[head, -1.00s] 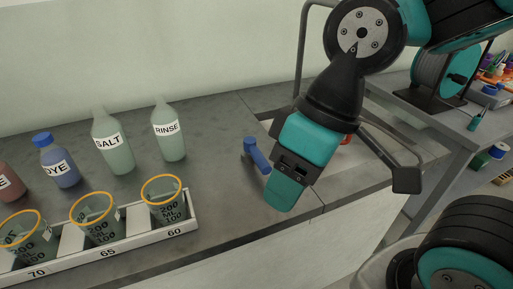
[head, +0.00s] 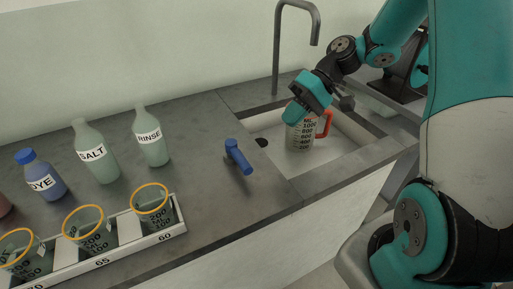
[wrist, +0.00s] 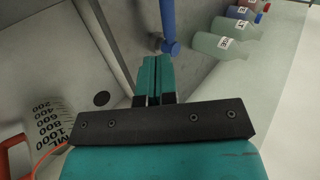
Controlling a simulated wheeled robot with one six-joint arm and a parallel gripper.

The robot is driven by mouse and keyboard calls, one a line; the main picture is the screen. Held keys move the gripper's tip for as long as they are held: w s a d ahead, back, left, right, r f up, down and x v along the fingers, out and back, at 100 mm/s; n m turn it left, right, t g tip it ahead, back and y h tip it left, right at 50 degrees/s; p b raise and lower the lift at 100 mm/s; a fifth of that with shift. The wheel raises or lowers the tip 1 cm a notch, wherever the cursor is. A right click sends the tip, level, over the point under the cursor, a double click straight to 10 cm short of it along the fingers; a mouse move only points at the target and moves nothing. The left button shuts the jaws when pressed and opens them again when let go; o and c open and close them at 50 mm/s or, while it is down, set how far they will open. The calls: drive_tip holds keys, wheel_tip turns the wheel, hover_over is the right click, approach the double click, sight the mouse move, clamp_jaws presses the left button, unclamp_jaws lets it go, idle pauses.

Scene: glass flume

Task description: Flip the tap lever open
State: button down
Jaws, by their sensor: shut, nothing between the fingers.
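The blue tap lever (head: 239,157) sits on the grey counter just left of the sink. Its bar slants toward the counter's front in the head view. It shows at the top centre of the wrist view (wrist: 168,22). My gripper (head: 293,114) is shut and empty, above the sink by the jug, to the right of the lever and apart from it. In the wrist view its closed teal fingers (wrist: 153,66) point toward the lever, with a gap between. The tap spout (head: 309,15) arches over the sink, and no water shows from it.
A clear measuring jug (head: 301,136) with a red handle stands in the sink (head: 345,160), close to my gripper. A rack (head: 118,255) of orange-rimmed beakers and several labelled bottles, including RINSE (head: 152,138), stand left. Counter around the lever is clear.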

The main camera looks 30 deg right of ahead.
sight(238, 156)
drive_tip(key=d, duration=0.1)
drive_tip(key=d+f, duration=0.1)
drive_tip(key=shift+w+d+m+t+y, duration=0.2)
drive_tip(key=shift+d+m+t+y, duration=0.1)
drive_tip(key=shift+d+y, duration=0.1)
drive_tip(key=shift+a+f, duration=0.1)
drive_tip(key=x, duration=1)
drive_tip(key=shift+p, duration=0.3)
drive_tip(key=a, duration=0.2)
drive_tip(key=shift+a+f+p, duration=0.1)
drive_tip(key=shift+a+p, duration=0.2)
drive_tip(key=shift+a+f, duration=0.2)
drive_tip(key=shift+a, duration=0.45)
drive_tip(key=shift+d, duration=0.1)
